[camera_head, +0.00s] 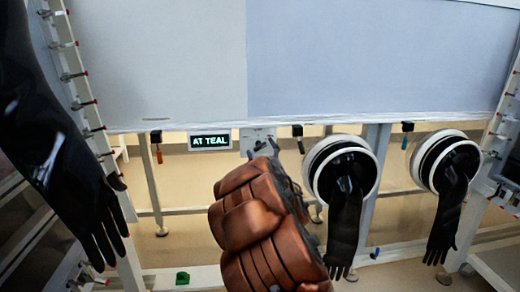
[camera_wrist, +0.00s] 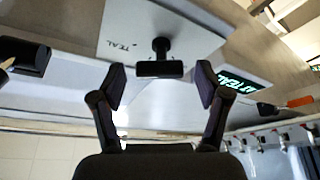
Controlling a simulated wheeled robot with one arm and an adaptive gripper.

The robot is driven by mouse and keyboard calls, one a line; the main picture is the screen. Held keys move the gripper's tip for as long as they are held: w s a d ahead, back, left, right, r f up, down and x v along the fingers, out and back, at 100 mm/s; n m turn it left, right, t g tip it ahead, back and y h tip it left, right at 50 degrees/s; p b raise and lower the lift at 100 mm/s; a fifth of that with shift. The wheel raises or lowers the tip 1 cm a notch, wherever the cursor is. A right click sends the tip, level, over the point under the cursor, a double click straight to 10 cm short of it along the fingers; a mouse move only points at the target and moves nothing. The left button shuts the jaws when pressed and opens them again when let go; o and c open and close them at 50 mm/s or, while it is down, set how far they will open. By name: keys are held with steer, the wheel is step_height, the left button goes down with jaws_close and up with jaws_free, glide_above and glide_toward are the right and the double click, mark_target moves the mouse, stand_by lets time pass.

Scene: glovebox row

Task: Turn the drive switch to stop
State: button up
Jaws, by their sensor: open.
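The drive switch (camera_wrist: 160,67) is a black knob with a bar-shaped handle on a pale plate (camera_wrist: 190,40). The plate carries the word TEAL on the left in the wrist view; no stop mark is readable. In the head view the plate (camera_head: 256,136) is on the rail under the large panel, partly hidden by my arm. My gripper (camera_wrist: 161,78) is open, its two dark fingers on either side of the knob in the picture, with gaps on both sides. I cannot tell whether the fingertips reach the knob's depth. My arm mostly hides the gripper in the head view.
A lit display (camera_head: 209,141) reading AT TEAL is left of the plate. An orange-handled tool (camera_head: 158,152) hangs farther left. Two round ports (camera_head: 322,160) (camera_head: 424,160) with hanging black gloves are at right. A big black glove (camera_head: 50,140) hangs close at left.

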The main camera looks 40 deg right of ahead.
steer(key=shift+x, duration=0.9)
steer(key=c, duration=1.2)
